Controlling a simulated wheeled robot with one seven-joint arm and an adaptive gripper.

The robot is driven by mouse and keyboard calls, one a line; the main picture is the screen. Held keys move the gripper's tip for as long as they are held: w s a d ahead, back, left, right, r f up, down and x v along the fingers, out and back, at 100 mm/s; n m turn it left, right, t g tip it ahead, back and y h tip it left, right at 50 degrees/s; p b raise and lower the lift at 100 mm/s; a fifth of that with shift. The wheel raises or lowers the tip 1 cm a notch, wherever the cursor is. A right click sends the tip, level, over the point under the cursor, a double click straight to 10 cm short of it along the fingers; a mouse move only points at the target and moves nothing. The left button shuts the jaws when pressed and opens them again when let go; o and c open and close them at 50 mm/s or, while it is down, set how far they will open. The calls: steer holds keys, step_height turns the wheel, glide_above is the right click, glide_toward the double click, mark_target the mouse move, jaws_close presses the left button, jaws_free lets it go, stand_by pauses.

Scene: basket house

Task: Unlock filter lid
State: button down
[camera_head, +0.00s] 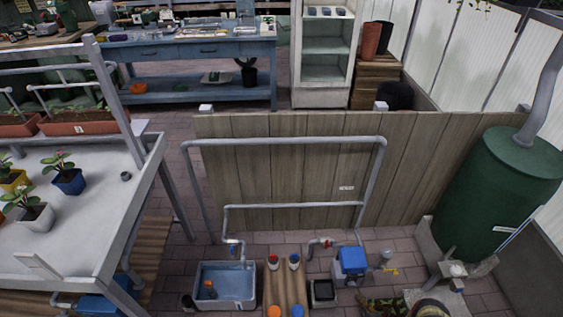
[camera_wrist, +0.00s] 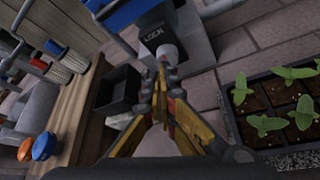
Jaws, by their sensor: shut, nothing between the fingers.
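The filter unit is a grey box with a blue lid (camera_head: 352,259), standing on the paving in front of the wooden fence. In the wrist view its blue lid (camera_wrist: 117,11) is partly cut off by the top edge. A dark LOCK label (camera_wrist: 155,34) is on the side facing me. A short grey cylinder (camera_wrist: 167,54) sticks out below the label. My gripper (camera_wrist: 165,76) has yellow fingers, shut and empty, with the tips at or just in front of this cylinder. Contact cannot be told. The lid appears to sit closed on the box.
A seedling tray (camera_wrist: 266,118) lies close right of my gripper. A black bin (camera_wrist: 119,88) is to its left. Cartridges with red (camera_wrist: 38,64) and blue caps stand on a wooden bench (camera_head: 283,290). A water tub (camera_head: 225,302) is further left, a green tank (camera_head: 500,190) right.

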steer(key=shift+w+a, duration=0.15)
steer(key=shift+w, duration=3.15)
steer(key=shift+f, duration=0.2)
steer(key=shift+d+f, duration=0.15)
steer(key=shift+d, duration=0.45)
steer(key=shift+d+f, duration=0.5)
glide_toward(354, 281)
steer(key=shift+s+d+f+p, duration=0.1)
steer(key=shift+s+f+p, duration=0.15)
steer(key=shift+f, duration=0.4)
steer(key=shift+s+f+p, duration=0.15)
steer(key=shift+s+f, duration=0.15)
steer(key=shift+f, duration=0.35)
